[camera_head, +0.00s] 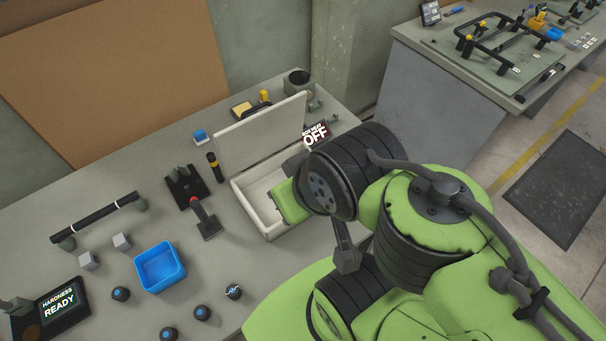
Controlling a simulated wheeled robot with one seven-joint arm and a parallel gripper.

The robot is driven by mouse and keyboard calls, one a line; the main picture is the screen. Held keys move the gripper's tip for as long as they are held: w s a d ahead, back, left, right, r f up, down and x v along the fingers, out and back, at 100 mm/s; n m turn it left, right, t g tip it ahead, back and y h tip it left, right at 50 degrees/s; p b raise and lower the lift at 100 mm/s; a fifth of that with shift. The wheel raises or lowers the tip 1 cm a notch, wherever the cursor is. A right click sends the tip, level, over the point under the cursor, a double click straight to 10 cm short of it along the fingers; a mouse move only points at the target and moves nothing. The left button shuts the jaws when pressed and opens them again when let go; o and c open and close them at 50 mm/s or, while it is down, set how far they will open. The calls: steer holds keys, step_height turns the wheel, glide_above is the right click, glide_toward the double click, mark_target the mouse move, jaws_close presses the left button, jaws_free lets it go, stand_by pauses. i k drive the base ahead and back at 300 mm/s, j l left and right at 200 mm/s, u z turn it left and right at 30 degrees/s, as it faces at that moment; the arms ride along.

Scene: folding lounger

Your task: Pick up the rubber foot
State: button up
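Several small black round pieces with blue centres, which look like rubber feet, stand on the bench at the lower left. Another rubber foot (201,312) is below the tray, with one more (169,334) at the bottom edge. A further black piece (233,291), with pale marks on top, stands right of them. I cannot tell which one the task means. My gripper (346,255) seems to be the dark grey part below my arm's wrist, right of these pieces and apart from them. Its fingers are not clearly visible.
An empty-looking blue tray (160,268) stands behind the round pieces. A hardness display (56,305), grey blocks (122,242) and a black bar (95,217) are at left.

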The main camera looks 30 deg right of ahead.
mark_target(120, 294)
steer(key=z, duration=0.45)
steer(key=k+l+u, duration=0.15)
steer(key=u, duration=1.85)
steer(key=i+j+z, duration=0.25)
steer(key=j, duration=0.35)
steer(key=i+j+z, duration=0.25)
steer(key=j, duration=0.4)
steer(key=i+j+z, duration=0.25)
steer(key=j, duration=0.45)
steer(key=j+z, duration=0.25)
steer(key=j, duration=0.45)
steer(key=i+j+z, duration=0.1)
steer(key=j+z, duration=0.2)
steer(key=j, duration=0.45)
